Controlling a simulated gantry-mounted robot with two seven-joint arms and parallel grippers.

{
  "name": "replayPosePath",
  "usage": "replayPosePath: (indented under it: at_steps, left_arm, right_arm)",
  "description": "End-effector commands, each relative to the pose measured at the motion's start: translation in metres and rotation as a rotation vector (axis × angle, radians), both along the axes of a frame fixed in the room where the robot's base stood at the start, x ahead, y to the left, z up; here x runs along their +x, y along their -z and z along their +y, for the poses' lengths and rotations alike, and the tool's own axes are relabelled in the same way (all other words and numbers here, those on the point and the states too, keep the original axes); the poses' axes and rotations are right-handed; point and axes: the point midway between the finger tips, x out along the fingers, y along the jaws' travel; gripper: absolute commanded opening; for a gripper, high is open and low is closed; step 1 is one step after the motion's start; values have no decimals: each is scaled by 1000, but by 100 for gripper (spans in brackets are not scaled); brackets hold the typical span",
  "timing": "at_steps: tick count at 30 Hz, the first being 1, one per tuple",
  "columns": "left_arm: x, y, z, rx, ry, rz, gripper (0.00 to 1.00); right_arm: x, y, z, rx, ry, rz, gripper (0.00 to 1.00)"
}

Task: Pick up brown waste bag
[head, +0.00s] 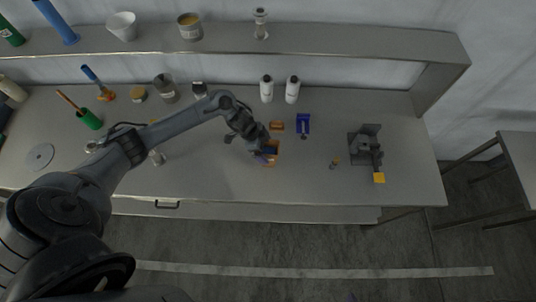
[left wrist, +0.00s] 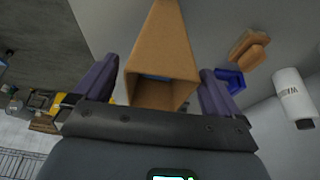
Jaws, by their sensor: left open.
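The brown waste bag (left wrist: 163,50), box-like with an open end, lies between the two purple fingers of my left gripper (left wrist: 158,66) in the left wrist view. The fingers are apart, with one on each side of it and a visible gap. In the head view my left gripper (head: 266,153) is low over the bench, and the brown bag (head: 270,162) shows only in part beneath and beside it. My right gripper is in neither view.
A second small brown object (head: 277,126) and a blue bin (head: 303,123) sit just behind. Two white bottles (head: 267,88) stand further back. A grey device (head: 366,145) is at right. The bench front (head: 300,185) is clear.

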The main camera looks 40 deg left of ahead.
Motion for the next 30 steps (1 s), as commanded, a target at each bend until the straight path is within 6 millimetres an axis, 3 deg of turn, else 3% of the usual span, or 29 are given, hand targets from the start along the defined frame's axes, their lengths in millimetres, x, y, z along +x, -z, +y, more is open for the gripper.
replayPosePath:
  at_steps: [7, 17, 27, 30]
  left_arm:
    - [7, 27, -10, -1, -1, 1, 98]
    - [8, 31, -11, 1, 0, -1, 98]
    - [8, 31, -11, 1, 0, -1, 46]
    - [8, 31, -11, 1, 0, -1, 44]
  right_arm:
    - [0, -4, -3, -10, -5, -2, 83]
    - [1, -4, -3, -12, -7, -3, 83]
    - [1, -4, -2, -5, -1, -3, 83]
    - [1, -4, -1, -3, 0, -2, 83]
